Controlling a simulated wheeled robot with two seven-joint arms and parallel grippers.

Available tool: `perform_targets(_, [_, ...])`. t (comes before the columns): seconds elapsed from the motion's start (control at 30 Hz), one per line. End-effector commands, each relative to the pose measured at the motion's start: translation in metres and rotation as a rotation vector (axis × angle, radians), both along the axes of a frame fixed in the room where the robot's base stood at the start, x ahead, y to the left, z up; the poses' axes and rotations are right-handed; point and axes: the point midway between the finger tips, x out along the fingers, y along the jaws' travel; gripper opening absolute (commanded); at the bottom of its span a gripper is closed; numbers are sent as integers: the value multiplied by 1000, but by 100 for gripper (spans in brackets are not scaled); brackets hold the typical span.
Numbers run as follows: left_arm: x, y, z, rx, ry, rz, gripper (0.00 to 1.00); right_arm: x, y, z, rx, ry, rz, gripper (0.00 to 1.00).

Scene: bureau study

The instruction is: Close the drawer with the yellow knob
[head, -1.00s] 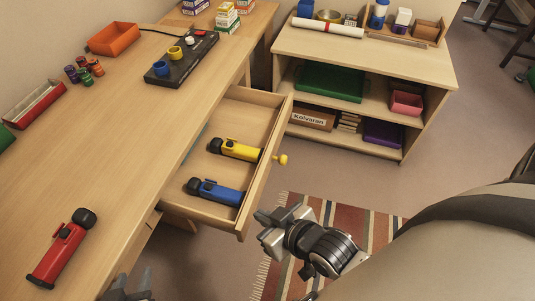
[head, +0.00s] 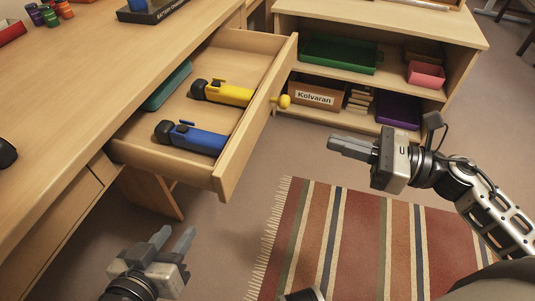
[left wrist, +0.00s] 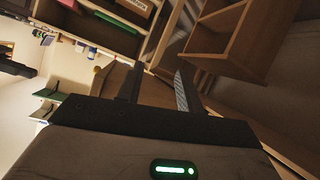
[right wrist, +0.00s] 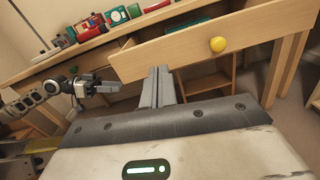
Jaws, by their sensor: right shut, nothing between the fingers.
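The drawer (head: 240,149) with the yellow knob (head: 284,101) stands pulled out from the desk. Inside lie a yellow flashlight (head: 228,93), a blue flashlight (head: 196,140) and a teal item (head: 168,86). My right gripper (head: 350,147) is shut and empty, to the right of the knob and apart from it. In the right wrist view its fingertips (right wrist: 160,72) point toward the drawer front (right wrist: 170,56), with the knob (right wrist: 218,44) up and to the right. My left gripper (head: 175,238) is open and empty, below the drawer near the desk's front.
A shelf unit (head: 452,52) behind the drawer holds a green tray (head: 340,56), a pink bin (head: 426,75) and a box labelled Kolvaran (head: 318,95). A striped rug (head: 360,235) lies on the floor. The floor in front of the drawer is clear.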

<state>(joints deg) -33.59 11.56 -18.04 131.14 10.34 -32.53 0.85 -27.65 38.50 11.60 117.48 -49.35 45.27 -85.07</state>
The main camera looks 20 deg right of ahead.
Motion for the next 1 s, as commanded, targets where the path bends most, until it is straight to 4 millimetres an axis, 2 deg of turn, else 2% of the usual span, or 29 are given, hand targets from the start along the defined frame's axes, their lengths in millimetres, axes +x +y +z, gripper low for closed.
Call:
perform_targets(0.03, [0, -1, -5, -5, -3, -3, 36, -1, 0, -7, -43, -34, 21, 0])
perform_targets(0.23, [0, -2, -2, -8, -6, -5, 36, 8, 15, -4, -82, -68, 43, 0])
perform_targets(0.7, [0, 0, -4, 4, 20, -2, 36, 61, 94, -3, -75, -64, 39, 0])
perform_targets(1.0, [-2, 1, -10, 15, 42, -4, 36, 75, 115, -5, -74, -60, 37, 0])
